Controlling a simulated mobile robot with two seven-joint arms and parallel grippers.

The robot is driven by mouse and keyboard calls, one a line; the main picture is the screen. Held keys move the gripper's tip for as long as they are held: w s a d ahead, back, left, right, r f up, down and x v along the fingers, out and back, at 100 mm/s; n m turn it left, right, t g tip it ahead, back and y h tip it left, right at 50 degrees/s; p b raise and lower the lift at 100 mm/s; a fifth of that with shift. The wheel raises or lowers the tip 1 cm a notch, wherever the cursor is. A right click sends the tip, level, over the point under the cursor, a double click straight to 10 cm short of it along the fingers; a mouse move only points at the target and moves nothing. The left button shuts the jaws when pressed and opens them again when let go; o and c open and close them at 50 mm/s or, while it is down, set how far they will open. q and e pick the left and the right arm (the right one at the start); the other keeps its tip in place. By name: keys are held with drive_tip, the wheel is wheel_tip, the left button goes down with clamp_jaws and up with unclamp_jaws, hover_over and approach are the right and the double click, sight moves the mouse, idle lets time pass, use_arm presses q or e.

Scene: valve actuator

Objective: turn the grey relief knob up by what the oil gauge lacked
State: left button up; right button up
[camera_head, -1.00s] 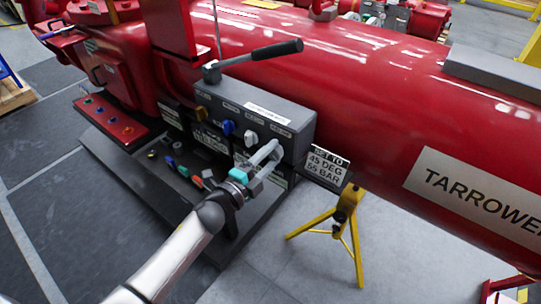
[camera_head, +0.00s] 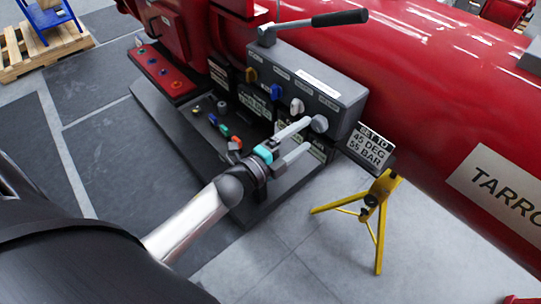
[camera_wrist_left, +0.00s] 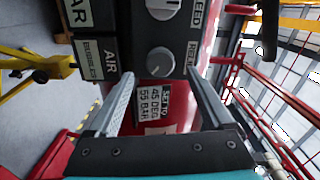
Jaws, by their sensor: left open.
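The grey knob (camera_head: 319,123) is the rightmost in the row on the dark valve block (camera_head: 345,105). In the left wrist view the grey knob (camera_wrist_left: 160,60) lies ahead, between the two finger lines, with a small label beside it. My left gripper (camera_head: 307,137) is open in front of the block. In the left wrist view its fingers (camera_wrist_left: 159,78) stand apart on either side of the knob; I cannot tell whether they touch it. A sign (camera_head: 370,146) reads "SET TO 45 DEG 55 BAR". I cannot make out an oil gauge reading. My right gripper is not in view.
A black-handled lever (camera_head: 338,18) tops the block. A yellow stand (camera_head: 376,200) is at right. Small coloured parts lie on the base plate below.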

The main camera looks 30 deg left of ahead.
use_arm(q)
drive_tip(key=v, duration=1)
drive_tip(key=shift+s, duration=0.2)
drive_tip(key=s+a+f+n+g+y, duration=0.1)
drive_tip(key=s+f+n+g+y, duration=0.2)
drive_tip(key=f, duration=0.7)
drive_tip(key=s+a+f+n+g+y+b, duration=0.1)
drive_tip(key=s+f+n+g, duration=0.15)
drive_tip(key=f+n, duration=0.45)
drive_tip(key=s+a+f+n+g+y, duration=0.15)
drive_tip(key=s+f, duration=0.25)
drive_tip(key=f, duration=0.8)
drive_tip(key=s+d+f+n+g, duration=0.1)
drive_tip(key=s+f+n+g, duration=0.1)
drive_tip(key=s, duration=0.5)
drive_tip(key=s+d+f+n+g, duration=0.2)
drive_tip(key=s+f+g, duration=0.2)
drive_tip(key=s+f, duration=0.3)
drive_tip(key=s+d+f+n+g+b, duration=0.1)
drive_tip(key=s+f+n+g, duration=0.1)
drive_tip(key=s+f, duration=0.3)
drive_tip(key=s+g, duration=0.1)
drive_tip(key=s, duration=0.2)
drive_tip(key=shift+s+d+y, duration=0.15)
drive_tip(key=shift+s+y, duration=0.15)
drive_tip(key=shift+y, duration=0.05)
drive_tip(key=shift+n, duration=0.25)
